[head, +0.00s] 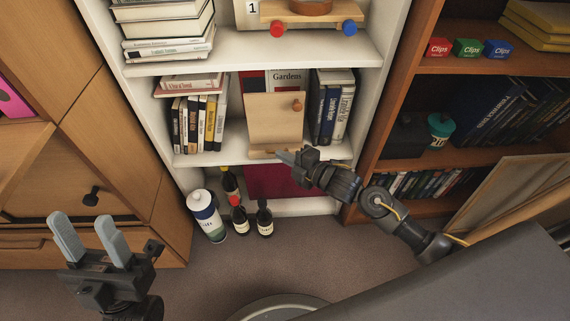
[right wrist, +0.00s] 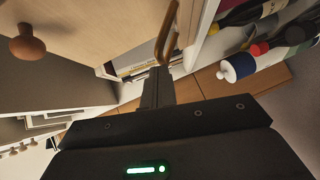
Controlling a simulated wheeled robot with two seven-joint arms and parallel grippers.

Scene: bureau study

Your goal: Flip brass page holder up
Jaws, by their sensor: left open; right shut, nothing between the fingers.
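A wooden book stand (head: 275,118) with a round wooden knob (head: 297,105) stands on the middle shelf of the white bookcase. The stand and knob (right wrist: 27,43) fill the upper left of the right wrist view. A slim brass-coloured piece (right wrist: 166,36), apparently the page holder, shows at the stand's edge there; I cannot make it out in the head view. My right gripper (head: 284,157) is shut and empty at the stand's lower ledge. Its fingers (right wrist: 158,86) point at the brass piece; whether they touch is unclear. My left gripper (head: 88,236) is open and empty at lower left.
Books (head: 200,124) stand left of the book stand, and more books (head: 331,108) stand close on its right. Several bottles (head: 236,214) and a white container (head: 206,215) stand below on the floor. A brown bookcase (head: 385,120) is at right.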

